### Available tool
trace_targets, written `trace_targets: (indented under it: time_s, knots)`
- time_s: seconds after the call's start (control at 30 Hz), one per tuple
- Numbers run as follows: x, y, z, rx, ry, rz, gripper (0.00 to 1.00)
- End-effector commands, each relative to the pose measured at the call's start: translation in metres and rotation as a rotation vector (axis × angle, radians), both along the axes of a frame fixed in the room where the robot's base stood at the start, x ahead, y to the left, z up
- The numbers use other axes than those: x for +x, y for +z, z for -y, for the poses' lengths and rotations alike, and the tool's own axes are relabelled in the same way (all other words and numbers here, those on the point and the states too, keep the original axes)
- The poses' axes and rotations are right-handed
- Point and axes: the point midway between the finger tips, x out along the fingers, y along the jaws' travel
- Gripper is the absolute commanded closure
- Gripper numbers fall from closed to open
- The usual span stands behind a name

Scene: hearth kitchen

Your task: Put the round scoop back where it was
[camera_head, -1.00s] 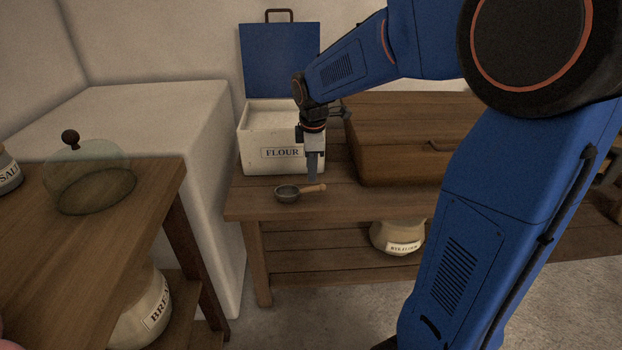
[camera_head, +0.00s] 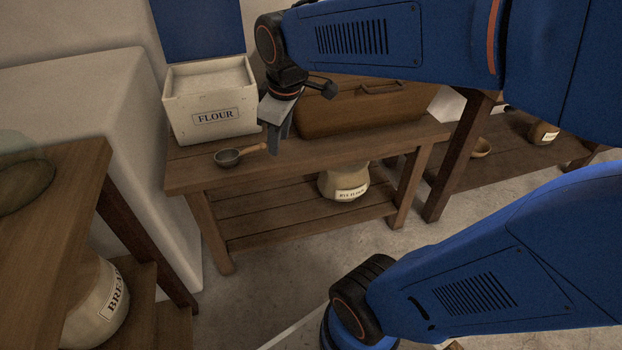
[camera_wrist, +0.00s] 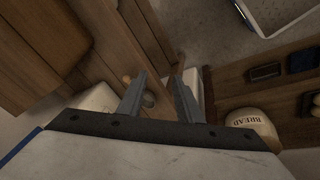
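The round scoop (camera_head: 228,157), with a dark round bowl and a light wooden handle, lies on the wooden table (camera_head: 190,180) in front of the flour box. In the head view my gripper (camera_head: 275,148) points down at the handle's right end; whether it touches it I cannot tell. In the wrist view my gripper (camera_wrist: 158,82) has its two fingers apart with nothing clamped between them.
A wooden chest (camera_head: 350,108) stands right of the flour box, close to my gripper. A jar (camera_head: 343,182) sits on the shelf below. A bread crock (camera_head: 98,305) is under the near left table. Clear floor lies in front of the table.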

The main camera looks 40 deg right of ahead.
Motion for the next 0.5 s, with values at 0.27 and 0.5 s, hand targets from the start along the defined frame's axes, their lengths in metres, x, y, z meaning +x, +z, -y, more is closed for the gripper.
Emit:
trace_targets:
  time_s: [0.27, 0.5]
  knots:
    - [-0.082, -0.015, 0.001, 0.13, -0.325, 0.069, 0.68]
    - [-0.123, -0.032, 0.001, 0.214, -0.517, 0.103, 0.68]
